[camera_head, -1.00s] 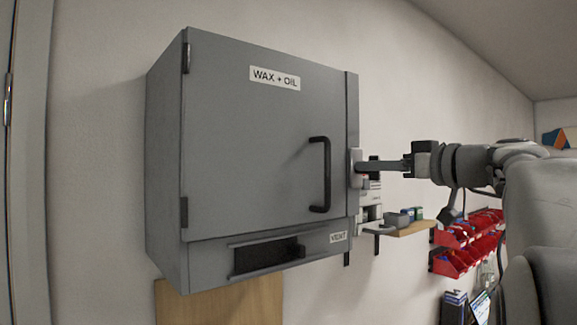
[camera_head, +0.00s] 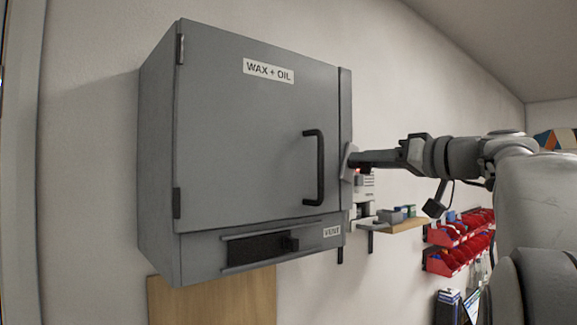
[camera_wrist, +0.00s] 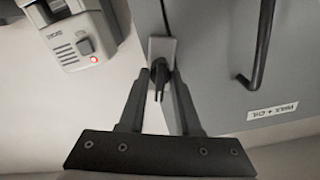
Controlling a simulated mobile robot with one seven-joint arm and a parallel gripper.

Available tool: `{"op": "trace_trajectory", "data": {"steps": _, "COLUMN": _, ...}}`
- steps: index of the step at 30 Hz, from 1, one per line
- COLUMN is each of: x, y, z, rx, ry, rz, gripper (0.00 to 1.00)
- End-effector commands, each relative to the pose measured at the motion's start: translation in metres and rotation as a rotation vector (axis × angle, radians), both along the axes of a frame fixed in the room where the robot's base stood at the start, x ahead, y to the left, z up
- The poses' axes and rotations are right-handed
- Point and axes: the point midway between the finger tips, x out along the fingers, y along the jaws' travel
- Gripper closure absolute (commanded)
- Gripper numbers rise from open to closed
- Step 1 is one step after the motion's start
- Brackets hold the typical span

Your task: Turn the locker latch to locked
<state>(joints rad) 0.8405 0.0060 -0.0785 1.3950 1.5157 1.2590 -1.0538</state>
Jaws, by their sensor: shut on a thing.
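The grey locker (camera_head: 245,150) hangs on the wall, its door closed, with a "WAX + OIL" label and a black handle (camera_head: 320,168). The latch is at the locker's right edge; its light grey plate (camera_head: 348,160) looks tilted in the head view. In the wrist view the plate (camera_wrist: 161,48) carries a dark latch knob (camera_wrist: 160,82) between the fingertips. My gripper (camera_wrist: 165,80) is shut on the latch knob. In the head view my gripper (camera_head: 362,159) reaches it from the right, and the knob is hidden there.
A pale device with a red light (camera_wrist: 94,58) is close beside the latch. A wooden shelf (camera_head: 400,226) with small containers and red bins (camera_head: 455,235) are on the wall to the right. A vent slot (camera_head: 260,250) is below the door.

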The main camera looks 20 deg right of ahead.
Motion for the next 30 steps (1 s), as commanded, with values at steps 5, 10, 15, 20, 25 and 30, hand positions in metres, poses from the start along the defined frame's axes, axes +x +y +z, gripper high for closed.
{"op": "trace_trajectory", "data": {"steps": 5, "x": 0.0004, "y": -0.0002, "z": -0.0006, "rx": 0.158, "ry": 0.055, "rz": 0.001, "gripper": 1.0}}
{"op": "trace_trajectory", "data": {"steps": 10, "x": 0.0006, "y": -0.0008, "z": -0.0005, "rx": 0.312, "ry": 0.108, "rz": 0.001, "gripper": 1.0}}
{"op": "trace_trajectory", "data": {"steps": 15, "x": 0.0007, "y": -0.0015, "z": -0.0002, "rx": 0.465, "ry": 0.162, "rz": 0.001, "gripper": 1.0}}
{"op": "trace_trajectory", "data": {"steps": 20, "x": 0.0008, "y": -0.0019, "z": 0.0, "rx": 0.608, "ry": 0.211, "rz": 0.002, "gripper": 1.0}}
{"op": "trace_trajectory", "data": {"steps": 25, "x": 0.0009, "y": -0.0024, "z": -0.0005, "rx": 0.761, "ry": 0.265, "rz": 0.001, "gripper": 1.0}}
{"op": "trace_trajectory", "data": {"steps": 30, "x": 0.0009, "y": -0.0029, "z": -0.001, "rx": 0.901, "ry": 0.313, "rz": 0.0, "gripper": 1.0}}
